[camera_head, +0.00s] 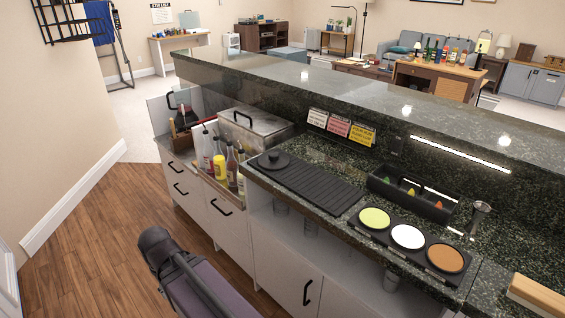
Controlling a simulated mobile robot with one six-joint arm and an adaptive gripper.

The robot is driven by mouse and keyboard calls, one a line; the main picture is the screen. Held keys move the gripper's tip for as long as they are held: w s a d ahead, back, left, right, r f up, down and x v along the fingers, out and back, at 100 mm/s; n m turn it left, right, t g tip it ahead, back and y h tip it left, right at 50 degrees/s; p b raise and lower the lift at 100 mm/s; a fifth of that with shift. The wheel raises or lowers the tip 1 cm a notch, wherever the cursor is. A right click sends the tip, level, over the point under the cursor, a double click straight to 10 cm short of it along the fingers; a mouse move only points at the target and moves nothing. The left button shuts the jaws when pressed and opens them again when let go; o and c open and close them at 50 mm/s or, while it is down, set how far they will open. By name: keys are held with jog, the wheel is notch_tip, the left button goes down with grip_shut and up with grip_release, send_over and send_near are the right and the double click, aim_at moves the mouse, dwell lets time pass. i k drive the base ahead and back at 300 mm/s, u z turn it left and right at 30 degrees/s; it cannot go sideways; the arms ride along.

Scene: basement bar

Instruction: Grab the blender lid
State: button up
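A small dark round lid with a raised knob (273,160), which looks like the blender lid, lies at the far left end of a black ribbed bar mat (318,186). The mat lies on the lower dark granite counter. No blender jar can be made out. Part of my arm shows at the lower left, above the wood floor and apart from the counter. My gripper's fingers are not in view.
A steel bin with a handle (250,131) and a rack of bottles (222,178) stand left of the mat. A black condiment tray (412,195), a holder with three coloured rimmer dishes (408,240) and a metal jigger (480,212) are right. A raised granite ledge (330,91) runs behind.

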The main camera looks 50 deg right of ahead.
aim_at(273, 161)
jog(key=z, duration=0.7)
